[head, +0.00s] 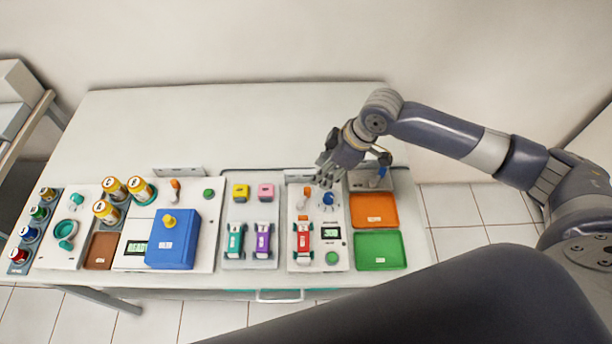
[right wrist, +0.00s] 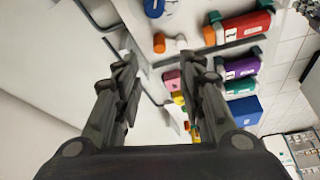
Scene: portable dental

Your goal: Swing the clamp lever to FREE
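The orange-tipped lever (head: 304,196), which looks like the clamp lever, stands on the white right-hand panel (head: 340,262), behind a red cartridge-like device (head: 303,236). In the right wrist view an orange-tipped piece (right wrist: 160,43) lies beyond the fingertips, near the red device (right wrist: 244,27). My right gripper (head: 325,173) is above the back of this panel, close to the lever and a blue knob (head: 328,199). The right wrist view shows its fingers (right wrist: 163,80) apart with nothing between them. Lever markings are too small to read. My left gripper is not in view.
Orange (head: 374,209) and green (head: 379,250) trays lie right of the panel. Teal (head: 235,241) and purple (head: 263,241) devices stand to its left, then a blue box (head: 173,240) and another orange lever (head: 175,186). The back of the table is clear.

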